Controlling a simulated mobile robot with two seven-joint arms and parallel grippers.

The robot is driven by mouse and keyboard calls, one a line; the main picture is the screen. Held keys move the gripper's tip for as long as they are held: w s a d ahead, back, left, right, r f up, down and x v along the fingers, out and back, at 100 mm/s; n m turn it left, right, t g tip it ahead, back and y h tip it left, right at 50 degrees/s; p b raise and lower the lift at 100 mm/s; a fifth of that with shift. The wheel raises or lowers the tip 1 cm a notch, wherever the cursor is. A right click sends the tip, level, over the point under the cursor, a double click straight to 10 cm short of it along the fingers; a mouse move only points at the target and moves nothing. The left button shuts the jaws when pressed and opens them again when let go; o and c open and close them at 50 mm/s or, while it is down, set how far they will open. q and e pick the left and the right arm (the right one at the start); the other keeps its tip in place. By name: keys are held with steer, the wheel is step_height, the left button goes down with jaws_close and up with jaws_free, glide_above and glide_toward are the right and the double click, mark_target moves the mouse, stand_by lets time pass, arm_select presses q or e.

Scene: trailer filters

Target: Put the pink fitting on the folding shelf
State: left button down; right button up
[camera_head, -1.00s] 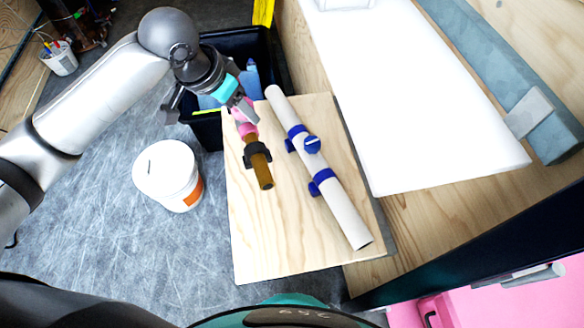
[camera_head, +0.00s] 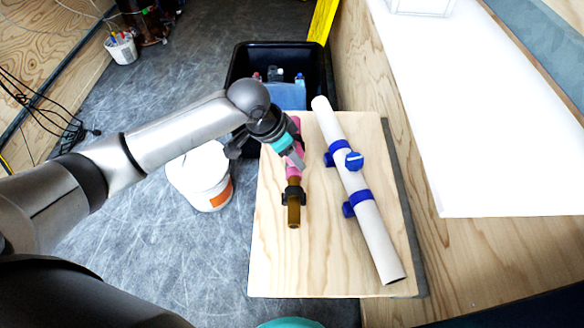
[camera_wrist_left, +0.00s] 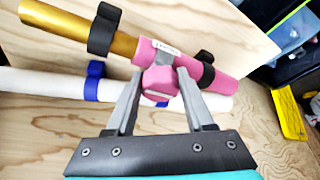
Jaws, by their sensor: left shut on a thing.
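The pink fitting (camera_head: 294,169) is at the left side of the plywood folding shelf (camera_head: 275,265). It is in line with a brown-gold tube (camera_head: 293,213) that has a black clip on it. My left gripper (camera_head: 295,158) reaches in from the left over the fitting. In the left wrist view its fingers (camera_wrist_left: 158,110) are on either side of the pink fitting's stubby side branch (camera_wrist_left: 159,82), shut on it. A second black clip sits on the fitting's far end. I cannot tell whether the fitting touches the shelf. My right gripper is not in view.
A white pipe (camera_head: 377,232) with blue clips and a blue knob lies to the right on the shelf. A black bin (camera_head: 238,68) with bottles stands behind it. A white bucket (camera_head: 200,182) is on the floor at left. A white worktop (camera_head: 450,150) is at right.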

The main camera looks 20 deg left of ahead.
mark_target(292, 166)
arm_select(q)
step_height(292, 166, down, 4)
steer(key=shift+f+b, duration=0.15)
steer(key=shift+b, duration=0.6)
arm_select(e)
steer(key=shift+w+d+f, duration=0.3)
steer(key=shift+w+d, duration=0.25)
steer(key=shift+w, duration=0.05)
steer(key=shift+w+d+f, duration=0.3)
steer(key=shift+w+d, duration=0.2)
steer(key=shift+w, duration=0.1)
arm_select(q)
steer(key=c, duration=0.7)
jaws_free()
steer(key=shift+f, duration=0.15)
steer(key=o, duration=0.4)
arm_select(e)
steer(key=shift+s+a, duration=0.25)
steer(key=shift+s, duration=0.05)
